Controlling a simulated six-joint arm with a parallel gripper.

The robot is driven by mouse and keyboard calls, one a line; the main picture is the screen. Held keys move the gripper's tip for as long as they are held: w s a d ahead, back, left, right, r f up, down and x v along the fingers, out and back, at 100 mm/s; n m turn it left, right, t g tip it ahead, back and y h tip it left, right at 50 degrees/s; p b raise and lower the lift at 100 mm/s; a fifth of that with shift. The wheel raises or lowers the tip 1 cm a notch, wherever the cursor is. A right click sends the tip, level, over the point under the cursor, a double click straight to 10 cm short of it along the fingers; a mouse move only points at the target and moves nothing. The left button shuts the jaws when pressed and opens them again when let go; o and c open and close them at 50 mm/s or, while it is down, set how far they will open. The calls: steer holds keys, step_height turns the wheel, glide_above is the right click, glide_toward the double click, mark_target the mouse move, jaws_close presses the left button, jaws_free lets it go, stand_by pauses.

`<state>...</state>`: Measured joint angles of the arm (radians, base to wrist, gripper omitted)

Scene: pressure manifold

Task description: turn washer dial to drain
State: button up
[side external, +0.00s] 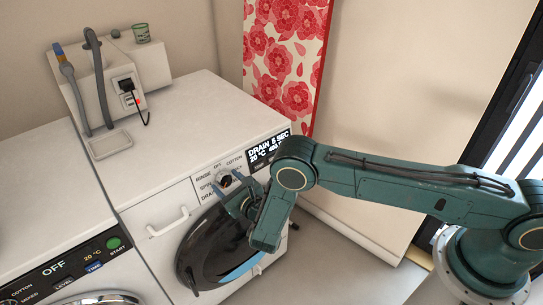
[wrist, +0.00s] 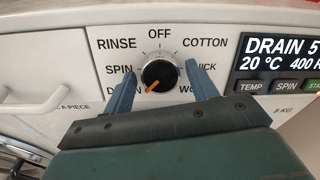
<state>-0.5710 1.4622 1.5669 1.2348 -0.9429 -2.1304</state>
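The washer dial (wrist: 160,75) is a black knob on a silver ring on the washer's front panel. Its orange pointer points down and left, toward the DRAIN label (wrist: 124,89), which a finger partly covers. The display (wrist: 285,52) reads DRAIN, 20 °C. My gripper (wrist: 159,72) has two blue fingers, spread apart on the left and right of the dial, with gaps showing between them and the knob. In the side view, my gripper (side external: 229,187) is at the dial of the washer (side external: 165,208), partly hiding it.
The washer's dark round door (side external: 205,250) is below my gripper. A white handle (side external: 168,222) is on the panel to the left. A second machine (side external: 50,200) stands at the left. A floral panel (side external: 287,60) hangs behind.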

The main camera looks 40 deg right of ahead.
mark_target(227, 183)
steer(key=shift+o, duration=0.2)
steer(key=shift+s, duration=0.1)
steer(key=shift+s+r, duration=0.1)
steer(key=shift+s, duration=1.2)
steer(key=shift+s+a+r, duration=0.1)
steer(key=shift+s, duration=0.95)
step_height(227, 183, up, 7)
steer(key=shift+r, duration=0.1)
